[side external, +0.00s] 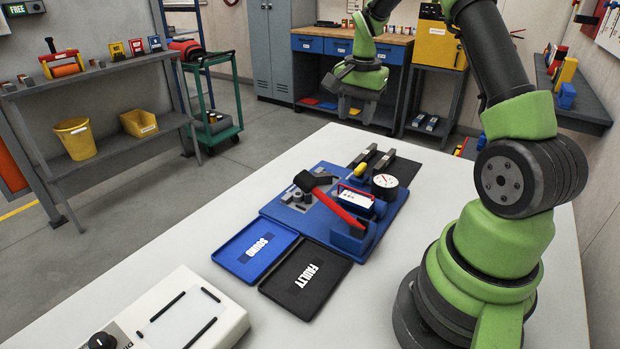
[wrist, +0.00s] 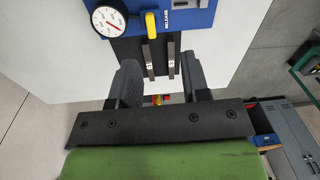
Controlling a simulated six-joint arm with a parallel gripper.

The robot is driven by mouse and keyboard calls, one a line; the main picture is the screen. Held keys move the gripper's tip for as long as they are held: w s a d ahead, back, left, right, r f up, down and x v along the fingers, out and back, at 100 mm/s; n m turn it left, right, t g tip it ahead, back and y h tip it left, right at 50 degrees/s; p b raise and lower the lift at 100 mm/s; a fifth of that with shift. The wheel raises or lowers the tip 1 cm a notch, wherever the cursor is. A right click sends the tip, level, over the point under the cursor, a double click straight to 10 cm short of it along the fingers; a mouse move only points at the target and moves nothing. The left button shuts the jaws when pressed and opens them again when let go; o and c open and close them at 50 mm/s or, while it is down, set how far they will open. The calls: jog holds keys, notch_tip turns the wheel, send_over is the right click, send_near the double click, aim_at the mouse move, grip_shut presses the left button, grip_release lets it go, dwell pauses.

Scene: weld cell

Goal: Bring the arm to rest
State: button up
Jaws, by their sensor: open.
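My gripper (side external: 357,108) hangs above the far end of the white table (side external: 400,290), fingers down and apart. No task object is held or touched, as far as the views show.
A blue board (side external: 385,222) holds a red-handled hammer (side external: 338,207), a dial gauge (side external: 385,182) and other parts. A dark mat (side external: 428,170) with two bars lies beyond it. SOUND (side external: 235,265) and FAULTY (side external: 290,292) trays and a white device (side external: 225,320) are nearer.

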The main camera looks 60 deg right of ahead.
jog(key=s+a+r+n+t, duration=0.2)
jog(key=s+a+r+n, duration=0.15)
jog(key=a+r, duration=0.5)
jog(key=s+a+r+n+t, duration=0.25)
jog(key=a+r+n, duration=0.25)
jog(key=a, duration=0.6)
jog(key=s+a+n+t+y, duration=0.2)
jog(key=s+a+n, duration=0.2)
jog(key=s, duration=0.5)
jog(key=shift+a, duration=0.7)
